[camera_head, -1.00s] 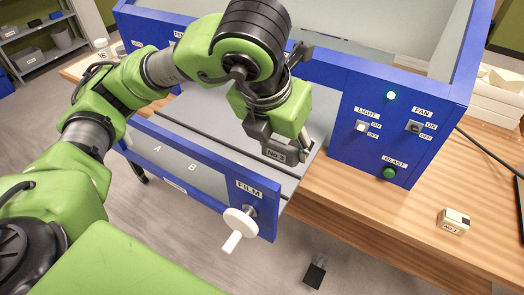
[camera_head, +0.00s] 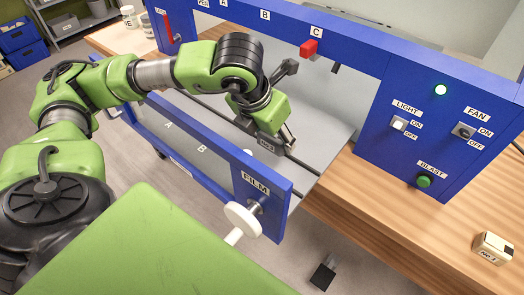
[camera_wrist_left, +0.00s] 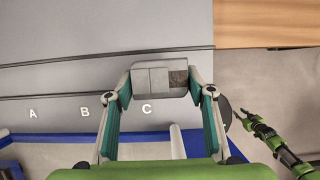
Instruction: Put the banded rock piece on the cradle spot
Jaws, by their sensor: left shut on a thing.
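My left gripper (camera_head: 268,143) is shut on a grey block (camera_wrist_left: 152,79) at the right end of the grey tray floor (camera_head: 315,168). In the left wrist view the block lies between the fingertips, with paler sections and a rough brown patch at its right end; banding is not clear. In the head view it is mostly hidden, with a small label showing. Whether it touches the tray cannot be told. A cream and dark block marked No.1 (camera_head: 493,248) stands on the wooden bench. My right gripper (camera_wrist_left: 240,115) appears small, open and empty in the left wrist view. No cradle spot is clearly identifiable.
Two dark rails cross the tray. A blue cabinet with LIGHT, FAN and BLAST controls (camera_head: 424,182) stands right. A red knob (camera_head: 308,48) sits on the upper beam.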

